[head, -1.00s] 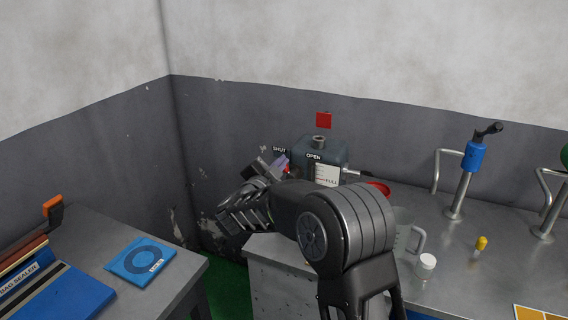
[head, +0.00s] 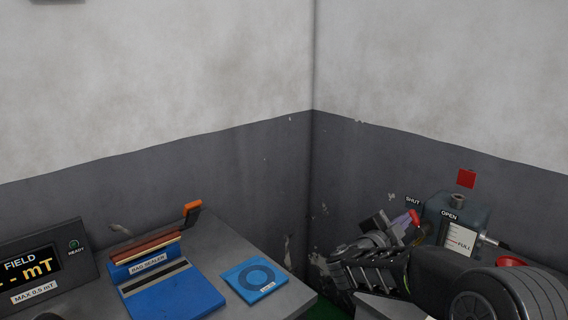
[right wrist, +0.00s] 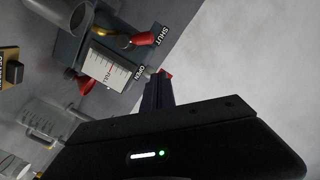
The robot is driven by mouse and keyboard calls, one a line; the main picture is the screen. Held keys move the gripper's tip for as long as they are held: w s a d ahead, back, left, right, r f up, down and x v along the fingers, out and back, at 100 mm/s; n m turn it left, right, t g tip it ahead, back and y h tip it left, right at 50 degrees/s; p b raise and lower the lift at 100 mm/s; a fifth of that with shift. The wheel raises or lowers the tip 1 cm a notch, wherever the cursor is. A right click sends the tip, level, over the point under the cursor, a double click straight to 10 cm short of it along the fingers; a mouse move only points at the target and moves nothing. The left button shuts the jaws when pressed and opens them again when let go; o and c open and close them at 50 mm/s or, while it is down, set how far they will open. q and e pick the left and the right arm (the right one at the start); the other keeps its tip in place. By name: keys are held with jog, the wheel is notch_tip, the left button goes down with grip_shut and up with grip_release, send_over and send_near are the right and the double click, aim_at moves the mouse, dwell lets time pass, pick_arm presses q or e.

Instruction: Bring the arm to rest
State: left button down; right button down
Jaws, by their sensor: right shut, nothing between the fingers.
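My right arm comes in at the lower right of the head view. Its right gripper (head: 378,223) is shut and empty, in front of the wall and just left of the grey-blue hydraulic unit (head: 478,217). In the right wrist view the dark fingers (right wrist: 158,90) are together, near the unit's gauge plate (right wrist: 108,68). A red-tipped lever (right wrist: 144,39) beside the SHUT label is clear of the fingers there. My left gripper is not in view.
A bench at left holds a field meter (head: 40,268), a blue bag sealer (head: 160,285) and a blue square pad (head: 255,279). A red square (head: 466,179) is on the wall above the unit. A clear jug (right wrist: 45,122) shows in the right wrist view.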

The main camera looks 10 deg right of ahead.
jog(key=w+a+f+n+t+y, duration=0.2)
jog(key=a+f+n+y, duration=0.8)
jog(key=a+f, duration=0.6)
jog(key=s+a+f+n+g+y, duration=0.1)
jog(key=s+a+f+n+y, duration=0.15)
jog(key=f, duration=0.35)
jog(key=s+a+f+n+g+y, duration=0.1)
jog(key=s+a+f, duration=0.25)
jog(key=f, duration=0.25)
jog(key=s+a+f+n+g+y, duration=0.1)
jog(key=s+a+f+g, duration=0.1)
jog(key=s+f, duration=0.4)
jog(key=s+a+f+n+g+y, duration=0.1)
jog(key=s+f+g, duration=0.4)
jog(key=s, duration=1.1)
jog(key=s+a+f+n+g+y, duration=0.1)
jog(key=s+a+f+g+y, duration=0.1)
jog(key=s+a+f, duration=0.3)
jog(key=s+f+g, duration=0.1)
jog(key=s+f, duration=0.3)
jog(key=s, duration=0.2)
jog(key=shift+s+a+n, duration=0.2)
jog(key=shift+s+n, duration=0.15)
jog(key=shift+s, duration=0.05)
